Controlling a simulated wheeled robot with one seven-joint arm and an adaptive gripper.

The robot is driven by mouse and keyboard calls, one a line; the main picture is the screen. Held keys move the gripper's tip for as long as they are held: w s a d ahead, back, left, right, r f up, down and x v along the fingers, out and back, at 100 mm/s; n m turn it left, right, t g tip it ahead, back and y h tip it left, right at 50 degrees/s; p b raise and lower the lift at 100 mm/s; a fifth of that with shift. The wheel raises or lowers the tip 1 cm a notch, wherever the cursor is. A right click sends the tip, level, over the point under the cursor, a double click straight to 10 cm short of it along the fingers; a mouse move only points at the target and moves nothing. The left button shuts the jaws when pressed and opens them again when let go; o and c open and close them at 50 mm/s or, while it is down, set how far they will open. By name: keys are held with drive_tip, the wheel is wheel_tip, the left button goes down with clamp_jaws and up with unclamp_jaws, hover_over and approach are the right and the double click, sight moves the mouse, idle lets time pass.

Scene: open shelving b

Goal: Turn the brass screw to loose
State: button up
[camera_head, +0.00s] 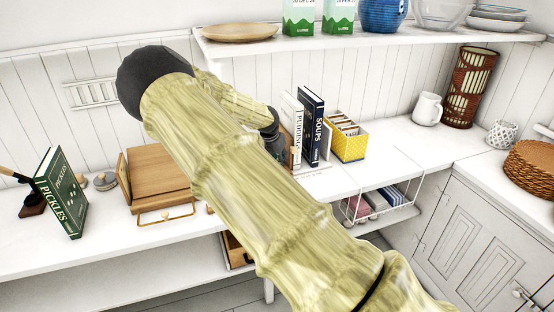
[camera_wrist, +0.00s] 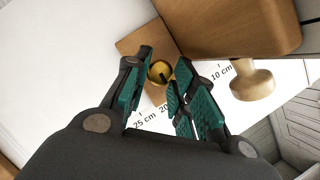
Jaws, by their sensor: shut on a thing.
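The brass screw (camera_wrist: 160,72) shows in the wrist view as a round, yellow, shiny head with a dark slot across it. It sits by a brown wooden piece (camera_wrist: 142,42). My gripper (camera_wrist: 164,66) has its green-padded fingers on either side of the screw head, shut on it. In the head view the screw is hidden behind my arm, and only a dark part of my gripper (camera_head: 270,130) shows beside the books.
A wooden knob (camera_wrist: 251,80) stands close right of my fingers, under a brown wooden block (camera_wrist: 230,22). Centimetre marks lie on the white surface. In the head view, upright books (camera_head: 312,128) and a yellow box (camera_head: 347,142) stand right of my arm; a shelf (camera_head: 400,42) runs above.

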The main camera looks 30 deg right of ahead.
drive_tip(key=n+t+y+b, duration=0.1)
drive_tip(key=n, duration=0.2)
drive_tip(key=shift+s+d, duration=0.15)
drive_tip(key=shift+d+n+t+y+b, duration=0.1)
drive_tip(key=shift+n+t+y+b, duration=0.25)
drive_tip(key=shift+n, duration=0.65)
drive_tip(key=shift+n+t+y+b, duration=0.1)
drive_tip(key=shift+n+y+b, duration=0.15)
drive_tip(key=shift+n+b, duration=0.55)
drive_tip(key=shift+s+n, duration=0.1)
drive_tip(key=shift+n, duration=0.4)
drive_tip(key=o, duration=1)
drive_tip(key=shift+m+p, duration=0.3)
drive_tip(key=shift+p, duration=0.1)
